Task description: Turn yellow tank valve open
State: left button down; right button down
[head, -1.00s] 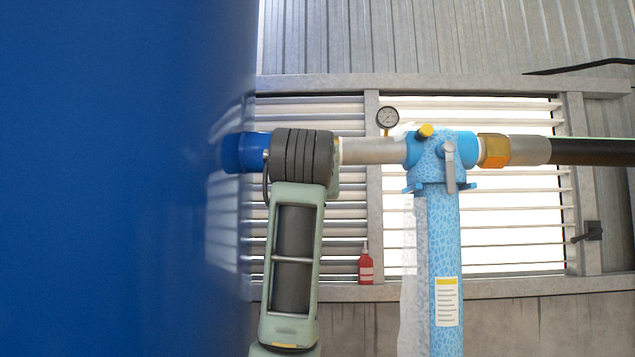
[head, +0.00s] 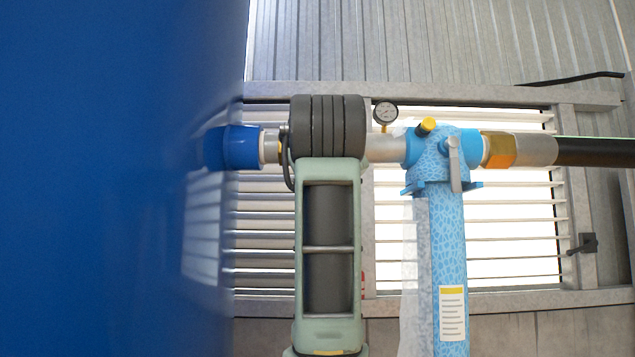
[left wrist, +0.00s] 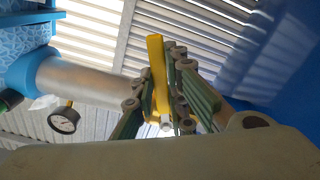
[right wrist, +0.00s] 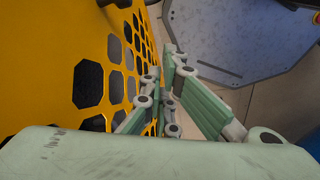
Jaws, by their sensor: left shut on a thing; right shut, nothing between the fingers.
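The yellow valve handle (left wrist: 158,75) shows as an upright bar in the left wrist view. My left gripper (left wrist: 163,65) is shut on it, with fingers on both sides. In the head view my left wrist and forearm stand in front of the pipe, right of the blue pipe fitting (head: 232,147), and hide the handle and fingers. The blue tank (head: 110,180) fills the left of the head view. My right gripper (right wrist: 160,75) is shut and empty beside a yellow perforated panel (right wrist: 85,70), away from the valve.
A light-blue filter housing (head: 448,220) with a grey lever and yellow knob stands right of my left arm. A pressure gauge (head: 385,113) sits on the pipe. A brass nut (head: 499,151) joins a black hose (head: 595,152). Louvred windows are behind.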

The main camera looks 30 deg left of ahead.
pick_arm(q)
jog(key=shift+w+d+r+n, duration=0.1)
jog(key=shift+d+r+n, duration=0.15)
jog(key=shift+n, duration=0.25)
jog(key=c, duration=2.1)
grip_release()
jog(key=o, duration=0.4)
jog(key=shift+s, duration=0.3)
jog(key=shift+c, duration=0.2)
jog(key=v, duration=1.2)
pick_arm(e)
jog(key=shift+s+d, duration=0.1)
jog(key=shift+s, duration=0.95)
pick_arm(q)
jog(key=shift+s+r, duration=0.1)
jog(key=shift+s, duration=0.05)
